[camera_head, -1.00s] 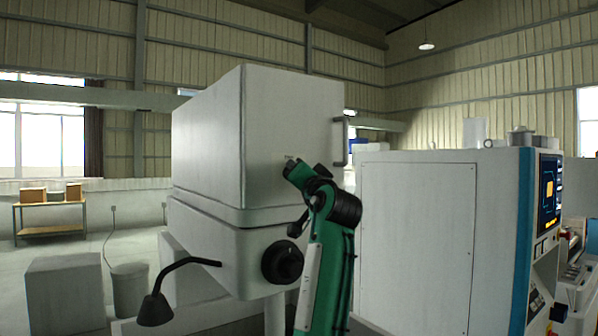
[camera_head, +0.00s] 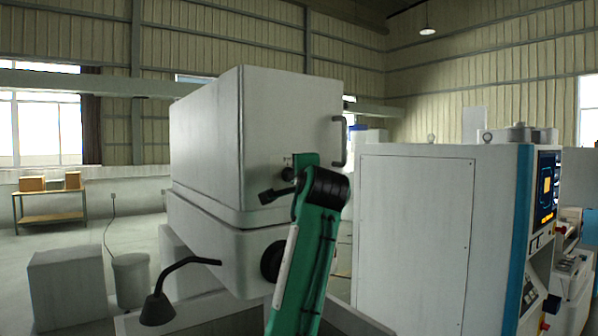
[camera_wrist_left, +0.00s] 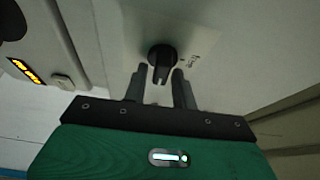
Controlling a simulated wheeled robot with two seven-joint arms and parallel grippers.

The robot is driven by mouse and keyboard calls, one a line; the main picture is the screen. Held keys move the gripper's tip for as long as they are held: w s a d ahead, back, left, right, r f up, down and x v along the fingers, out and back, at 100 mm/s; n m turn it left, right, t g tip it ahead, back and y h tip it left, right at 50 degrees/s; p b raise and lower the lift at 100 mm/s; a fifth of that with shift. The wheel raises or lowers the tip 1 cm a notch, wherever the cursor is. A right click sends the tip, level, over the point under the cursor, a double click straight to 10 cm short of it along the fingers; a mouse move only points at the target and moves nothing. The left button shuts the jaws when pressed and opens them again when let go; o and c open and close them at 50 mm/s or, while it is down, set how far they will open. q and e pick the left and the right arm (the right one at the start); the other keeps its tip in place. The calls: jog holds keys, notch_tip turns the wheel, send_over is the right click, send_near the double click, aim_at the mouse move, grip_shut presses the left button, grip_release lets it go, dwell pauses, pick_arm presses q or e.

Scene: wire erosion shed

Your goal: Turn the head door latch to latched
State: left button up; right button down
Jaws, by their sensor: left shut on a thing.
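The head door latch is a black turn knob (camera_wrist_left: 162,56) on the pale door panel, with small printed marks to its right in the left wrist view. In the head view the knob (camera_head: 287,173) shows just left of my green arm, below a small dark mark. My left gripper (camera_wrist_left: 160,73) is shut on the knob's grip bar, one dark finger on each side. The bar points down between the fingers in the wrist view. In the head view my forearm hides most of that gripper. My right gripper is in neither view.
The white machine head (camera_head: 205,140) has a vertical grab handle (camera_head: 340,142) right of my arm. A black lamp (camera_head: 158,308) on a bent stalk sticks out at lower left. A large cabinet (camera_head: 415,240) with a screen (camera_head: 547,187) stands at right.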

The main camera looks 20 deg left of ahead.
pick_arm(q)
jog(key=shift+f+m+g, duration=0.1)
jog(key=shift+m+g, duration=0.2)
jog(key=shift+m, duration=0.1)
jog(key=shift+c, duration=0.2)
jog(key=o, duration=0.7)
jog(key=shift+a, duration=0.1)
jog(key=shift+o, duration=0.2)
jog(key=shift+a, duration=0.1)
jog(key=b+v, duration=0.6)
jog(key=v, duration=0.7)
jog(key=shift+s+b, duration=0.35)
jog(key=shift+s, duration=0.05)
